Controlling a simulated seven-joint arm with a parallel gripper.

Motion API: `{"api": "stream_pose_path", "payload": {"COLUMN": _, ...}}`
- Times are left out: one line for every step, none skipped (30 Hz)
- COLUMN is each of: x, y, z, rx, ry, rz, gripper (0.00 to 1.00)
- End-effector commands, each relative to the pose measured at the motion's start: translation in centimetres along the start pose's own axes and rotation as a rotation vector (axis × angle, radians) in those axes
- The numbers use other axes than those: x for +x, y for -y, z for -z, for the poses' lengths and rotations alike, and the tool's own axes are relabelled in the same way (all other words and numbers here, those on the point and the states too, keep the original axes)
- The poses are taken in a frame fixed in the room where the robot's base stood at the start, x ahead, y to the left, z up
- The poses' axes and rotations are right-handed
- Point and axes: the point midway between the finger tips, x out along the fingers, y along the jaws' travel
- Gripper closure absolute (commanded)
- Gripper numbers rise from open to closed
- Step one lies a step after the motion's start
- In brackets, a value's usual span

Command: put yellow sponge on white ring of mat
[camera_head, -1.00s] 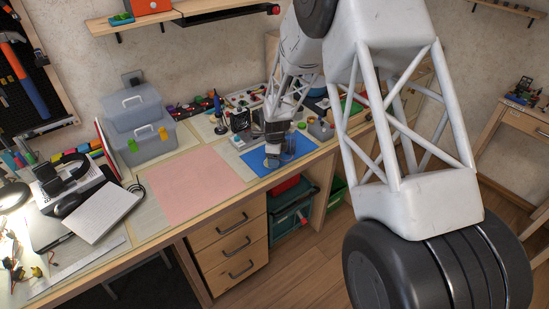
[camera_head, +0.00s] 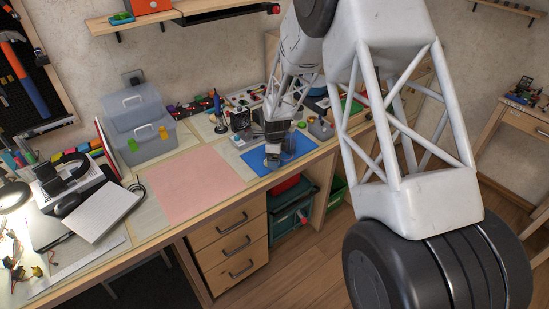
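A blue mat (camera_head: 257,164) lies on the workbench, right of a pink sheet. My gripper (camera_head: 272,161) is over the mat, its fingers low and close to the mat's surface. The fingers and wrist cover the middle of the mat. A white ring on the mat cannot be made out. I cannot see a yellow sponge near the gripper; it may be hidden by the fingers. The view is too small to tell whether the gripper is open or shut, or whether it holds anything.
The pink sheet (camera_head: 195,185) lies flat and bare left of the mat. A grey toolbox (camera_head: 140,125) stands behind it. Small parts and tools crowd the bench behind the mat. The bench's front edge, with drawers (camera_head: 232,243) below, is close to the mat.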

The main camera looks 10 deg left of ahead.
Motion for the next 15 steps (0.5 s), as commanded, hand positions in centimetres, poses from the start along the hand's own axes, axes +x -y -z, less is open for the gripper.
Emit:
{"api": "stream_pose_path", "payload": {"x": -0.2, "y": 0.0, "z": 0.0, "rx": 0.000, "ry": 0.000, "rz": 0.000, "gripper": 0.17}}
{"api": "stream_pose_path", "payload": {"x": -0.4, "y": 0.0, "z": 0.0, "rx": 0.000, "ry": 0.000, "rz": 0.000, "gripper": 0.17}}
{"api": "stream_pose_path", "payload": {"x": -0.7, "y": 0.0, "z": 0.0, "rx": 0.000, "ry": 0.000, "rz": 0.001, "gripper": 0.17}}
{"api": "stream_pose_path", "payload": {"x": -0.9, "y": 0.0, "z": 0.0, "rx": 0.000, "ry": 0.000, "rz": 0.001, "gripper": 0.17}}
{"api": "stream_pose_path", "payload": {"x": -1.1, "y": 0.0, "z": 0.0, "rx": 0.000, "ry": 0.000, "rz": 0.001, "gripper": 0.17}}
{"api": "stream_pose_path", "payload": {"x": -1.5, "y": 0.1, "z": 0.0, "rx": 0.000, "ry": 0.001, "rz": 0.002, "gripper": 0.17}}
{"api": "stream_pose_path", "payload": {"x": -1.9, "y": 0.1, "z": 0.0, "rx": 0.000, "ry": 0.001, "rz": 0.002, "gripper": 0.17}}
{"api": "stream_pose_path", "payload": {"x": -2.2, "y": 0.1, "z": 0.0, "rx": 0.000, "ry": 0.001, "rz": 0.003, "gripper": 0.17}}
{"api": "stream_pose_path", "payload": {"x": -2.7, "y": 0.1, "z": 0.0, "rx": 0.000, "ry": 0.001, "rz": 0.003, "gripper": 0.17}}
{"api": "stream_pose_path", "payload": {"x": -3.2, "y": 0.1, "z": 0.0, "rx": 0.000, "ry": 0.001, "rz": 0.003, "gripper": 0.17}}
{"api": "stream_pose_path", "payload": {"x": -3.6, "y": 0.1, "z": 0.0, "rx": 0.000, "ry": 0.001, "rz": 0.002, "gripper": 0.17}}
{"api": "stream_pose_path", "payload": {"x": -4.2, "y": 0.1, "z": 0.0, "rx": 0.000, "ry": 0.001, "rz": 0.003, "gripper": 0.17}}
{"api": "stream_pose_path", "payload": {"x": -4.7, "y": 0.1, "z": 0.0, "rx": 0.000, "ry": 0.001, "rz": 0.003, "gripper": 0.17}}
{"api": "stream_pose_path", "payload": {"x": -5.2, "y": 0.1, "z": 0.0, "rx": 0.000, "ry": 0.001, "rz": 0.003, "gripper": 0.17}}
{"api": "stream_pose_path", "payload": {"x": -5.9, "y": 0.1, "z": 0.0, "rx": 0.000, "ry": 0.001, "rz": 0.003, "gripper": 0.17}}
